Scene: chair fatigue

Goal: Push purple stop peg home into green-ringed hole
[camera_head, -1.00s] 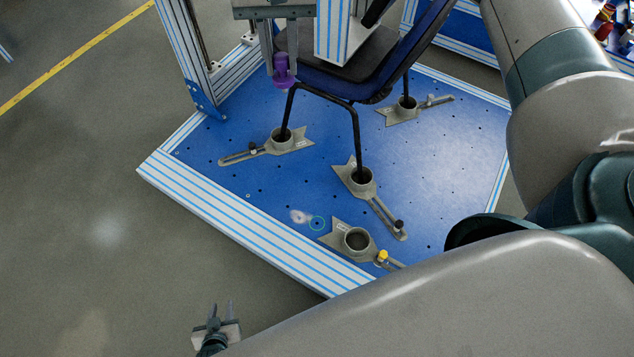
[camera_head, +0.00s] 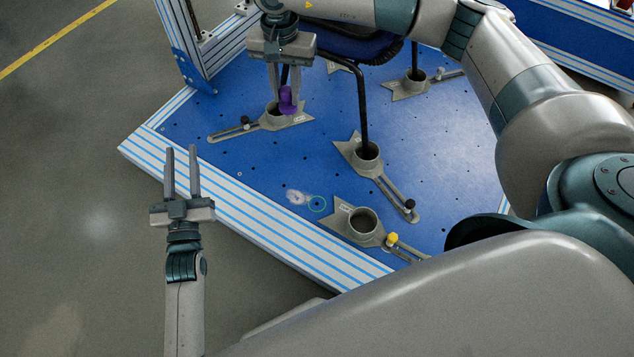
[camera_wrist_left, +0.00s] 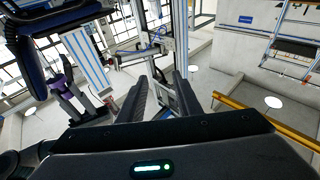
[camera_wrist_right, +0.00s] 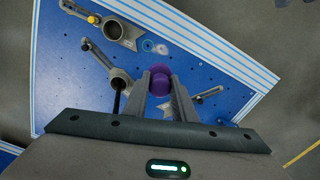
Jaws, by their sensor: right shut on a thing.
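The purple stop peg (camera_head: 287,101) is held between the fingers of my right gripper (camera_head: 284,100), above the blue base plate (camera_head: 230,165) near a cupped foot clamp. The peg also shows between the fingertips in the right wrist view (camera_wrist_right: 160,82). The green-ringed hole (camera_head: 317,204) lies in the plate, in front of and to the right of the peg, beside a pale worn patch; it also shows in the right wrist view (camera_wrist_right: 148,45). My left gripper (camera_head: 181,150) is open and empty, pointing up beside the plate's front left edge.
Chair legs stand in grey cup clamps, one (camera_head: 367,152) at the middle. An empty cup clamp (camera_head: 363,221) with a yellow knob (camera_head: 392,239) sits just right of the ringed hole. A striped rail (camera_head: 230,215) edges the plate. Bare plate lies between peg and hole.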

